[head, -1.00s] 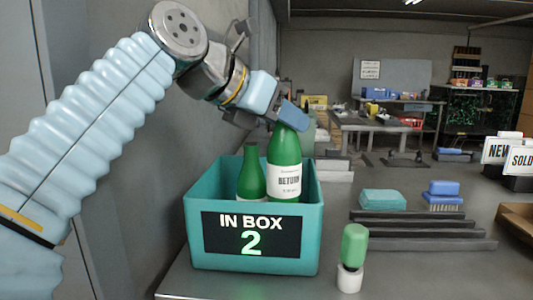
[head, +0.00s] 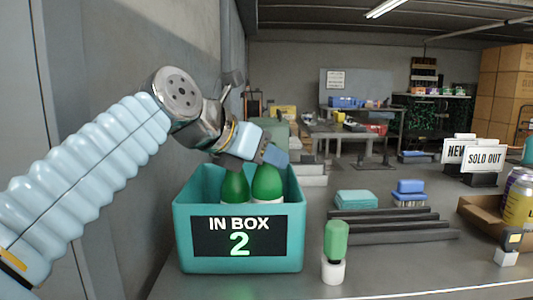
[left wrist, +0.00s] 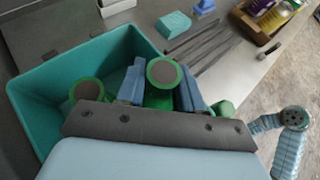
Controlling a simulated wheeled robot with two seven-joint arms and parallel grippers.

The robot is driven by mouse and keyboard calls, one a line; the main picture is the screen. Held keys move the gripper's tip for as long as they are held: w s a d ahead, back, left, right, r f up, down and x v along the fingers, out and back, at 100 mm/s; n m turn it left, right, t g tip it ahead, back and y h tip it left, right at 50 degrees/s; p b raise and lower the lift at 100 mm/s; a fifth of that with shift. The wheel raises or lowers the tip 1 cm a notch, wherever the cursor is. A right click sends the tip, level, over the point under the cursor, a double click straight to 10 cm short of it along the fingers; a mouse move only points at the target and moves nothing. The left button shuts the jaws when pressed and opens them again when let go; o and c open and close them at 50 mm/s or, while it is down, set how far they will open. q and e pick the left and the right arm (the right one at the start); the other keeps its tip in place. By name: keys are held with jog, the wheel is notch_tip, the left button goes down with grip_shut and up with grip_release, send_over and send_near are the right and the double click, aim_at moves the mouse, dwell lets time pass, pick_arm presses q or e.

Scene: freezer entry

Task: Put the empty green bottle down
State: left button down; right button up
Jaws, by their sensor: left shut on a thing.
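A teal box labelled "IN BOX 2" (head: 240,262) stands on the counter; its rim also shows in the left wrist view (left wrist: 35,88). A green bottle (head: 267,184) is upright inside it, its lower part hidden by the front wall. My left gripper (head: 271,156) is shut on this bottle near its top. In the left wrist view the fingers (left wrist: 162,90) sit either side of the held bottle (left wrist: 162,73). A second green bottle (head: 234,187) stands in the box to its left. Whether the held bottle touches the box floor is hidden.
A small green-topped white bottle (head: 334,250) stands right of the box.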

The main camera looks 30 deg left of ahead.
pick_arm(q)
jog(key=c, duration=0.7)
grip_release()
jog(key=shift+c, duration=0.2)
jog(key=shift+r, duration=0.2)
jog(key=v, duration=0.8)
jog(key=shift+w+r+p, duration=0.2)
jog(key=shift+r+p, duration=0.05)
jog(key=shift+p, duration=0.05)
jog(key=shift+d, duration=0.1)
